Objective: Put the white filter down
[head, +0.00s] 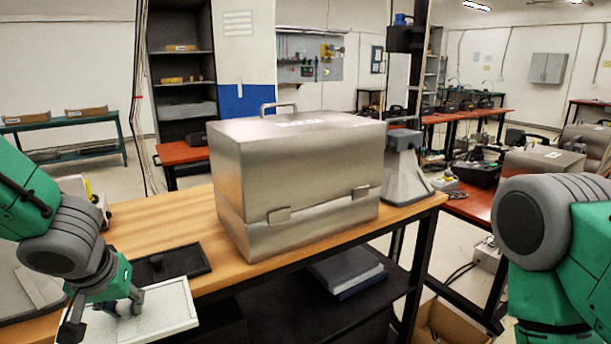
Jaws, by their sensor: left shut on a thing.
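The white filter (168,308) is a flat, pale panel with a raised rim, low at the left of the head view. My left gripper (104,312) is shut on its left part. The filter is in front of the wooden table's near edge or just over it; I cannot tell whether it touches anything below. The gripper hides part of the filter's left side. My right arm comes in from the right, but its gripper is outside the picture.
A large metal case (300,185) with a top handle stands on the wooden table (168,222). A shallow black tray (190,262) lies just behind the filter. A grey stand (405,175) is right of the case. Bare wood shows left of the case.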

